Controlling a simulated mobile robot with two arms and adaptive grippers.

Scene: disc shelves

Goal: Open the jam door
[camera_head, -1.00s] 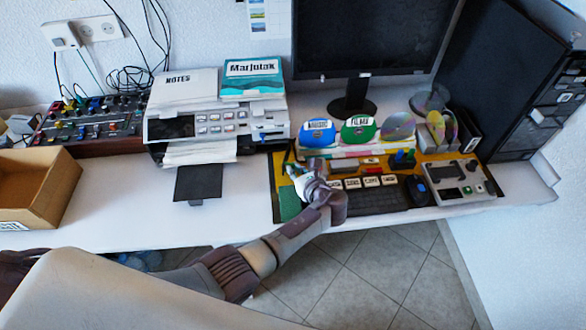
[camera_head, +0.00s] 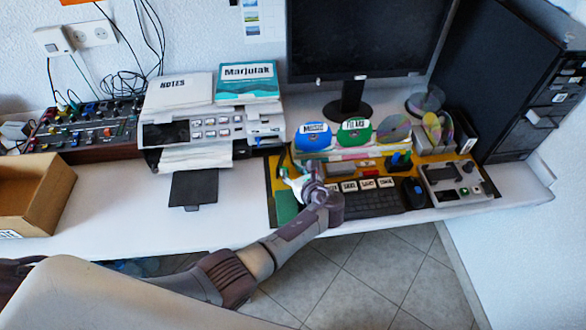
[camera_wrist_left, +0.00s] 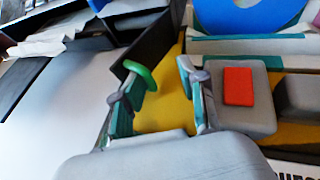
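My left gripper (camera_head: 298,183) is over the left end of the yellow board on the desk, just left of the keyboard. In the left wrist view its two fingers (camera_wrist_left: 158,98) stand apart, with yellow surface between them. A green rounded piece (camera_wrist_left: 139,74) is by the left finger's tip; I cannot tell whether they touch. A grey block with a red square (camera_wrist_left: 238,86) lies right of the right finger. The printer (camera_head: 210,130) stands left of the gripper. No label naming a jam door is legible, so I cannot tell which part it is. My right gripper is not in view.
A keyboard (camera_head: 372,204), a mouse (camera_head: 414,192) and a grey control box (camera_head: 455,184) lie to the right.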

